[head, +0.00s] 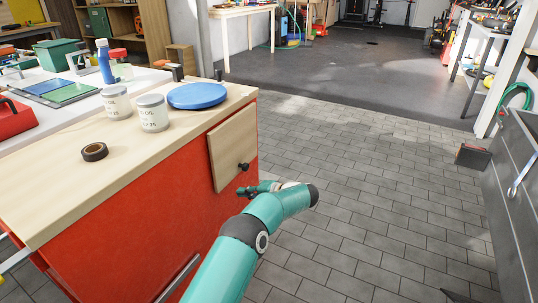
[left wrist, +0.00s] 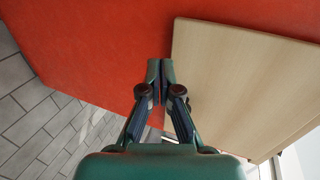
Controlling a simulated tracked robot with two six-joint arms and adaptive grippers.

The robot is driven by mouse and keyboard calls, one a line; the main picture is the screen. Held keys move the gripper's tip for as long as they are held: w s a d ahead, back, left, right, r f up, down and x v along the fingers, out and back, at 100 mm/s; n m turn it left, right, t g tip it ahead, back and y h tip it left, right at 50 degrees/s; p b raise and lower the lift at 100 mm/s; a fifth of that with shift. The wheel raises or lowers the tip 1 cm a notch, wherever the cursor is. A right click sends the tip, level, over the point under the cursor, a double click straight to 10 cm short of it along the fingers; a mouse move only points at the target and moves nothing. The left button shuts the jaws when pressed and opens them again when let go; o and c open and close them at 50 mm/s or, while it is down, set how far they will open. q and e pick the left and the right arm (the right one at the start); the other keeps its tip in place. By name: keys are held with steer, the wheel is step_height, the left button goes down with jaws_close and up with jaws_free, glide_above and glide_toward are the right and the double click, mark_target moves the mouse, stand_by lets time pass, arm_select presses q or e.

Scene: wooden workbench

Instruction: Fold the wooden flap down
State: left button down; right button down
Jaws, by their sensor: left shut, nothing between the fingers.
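The wooden flap (head: 232,142) is a pale board with a dark knob (head: 243,167) near its lower right corner. It hangs down from the bench's top edge, roughly flat along the red side. It fills the right of the left wrist view (left wrist: 235,85). My left gripper (head: 242,191) is just below the flap, near the red side. In the left wrist view its fingertips (left wrist: 160,72) are together and empty, beside the flap's edge, with red panel behind. I cannot tell whether they touch anything. My right gripper is not in view.
The workbench top (head: 60,185) holds a blue disc (head: 197,95), two white tins, one being the front tin (head: 152,113), and a black tape roll (head: 94,152). Paved floor (head: 360,190) is open to the right. A grey cabinet (head: 515,190) stands at the far right.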

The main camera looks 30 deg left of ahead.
arm_select(q)
steer(key=r+b+x, duration=0.1)
steer(key=x, duration=0.5)
steer(key=shift+s+a+b, duration=0.25)
steer(key=shift+s+b, duration=0.05)
steer(key=shift+s, duration=0.05)
steer(key=shift+r, duration=0.1)
